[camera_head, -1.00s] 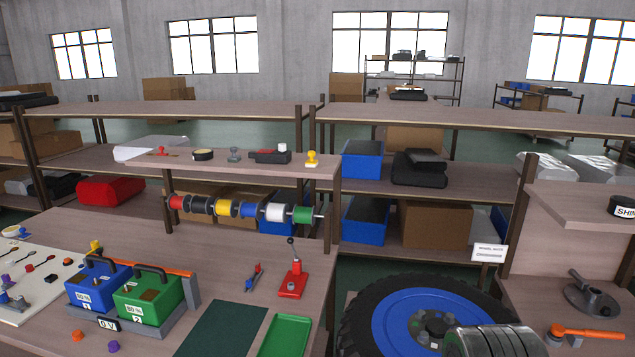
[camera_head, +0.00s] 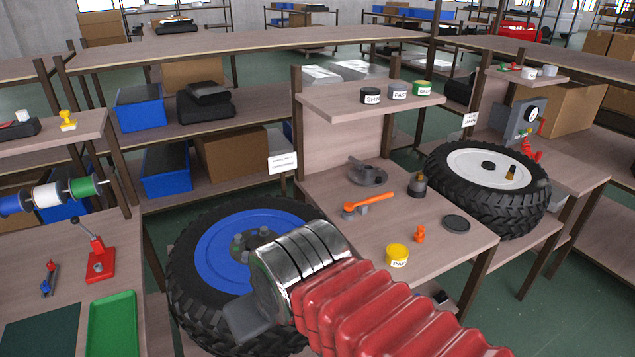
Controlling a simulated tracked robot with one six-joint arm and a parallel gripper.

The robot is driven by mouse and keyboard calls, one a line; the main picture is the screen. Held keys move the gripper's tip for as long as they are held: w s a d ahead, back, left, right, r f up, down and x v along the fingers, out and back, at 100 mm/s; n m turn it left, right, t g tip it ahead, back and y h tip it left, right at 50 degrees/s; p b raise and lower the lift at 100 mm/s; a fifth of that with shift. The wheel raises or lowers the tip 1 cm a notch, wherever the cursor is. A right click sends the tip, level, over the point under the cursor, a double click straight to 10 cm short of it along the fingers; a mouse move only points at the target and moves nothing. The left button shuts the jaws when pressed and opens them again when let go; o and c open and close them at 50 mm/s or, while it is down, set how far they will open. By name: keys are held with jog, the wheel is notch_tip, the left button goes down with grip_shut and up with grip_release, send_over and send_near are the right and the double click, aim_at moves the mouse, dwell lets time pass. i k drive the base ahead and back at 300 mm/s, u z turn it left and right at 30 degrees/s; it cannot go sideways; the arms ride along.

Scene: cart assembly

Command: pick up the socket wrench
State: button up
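An orange-handled tool (camera_head: 368,204) with a grey head at its left end lies on the middle wooden bench (camera_head: 330,192); it looks like the socket wrench. My arm, with red bellows and a ribbed metal end, reaches in from the bottom right. The end of my gripper (camera_head: 247,317) shows only as a grey piece over the blue-rimmed wheel, left of the bench and apart from the tool. Its fingers cannot be made out, and I see nothing held.
A blue-rimmed wheel (camera_head: 214,243) stands left of the bench. A grey round part (camera_head: 368,176), a dark bottle (camera_head: 417,186), an orange piece (camera_head: 419,235), a yellow can (camera_head: 397,256) and a dark disc (camera_head: 456,223) surround the tool. A shelf (camera_head: 335,101) with cans overhangs the back.

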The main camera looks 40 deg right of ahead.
aim_at(348, 208)
jog(key=z, duration=1.4)
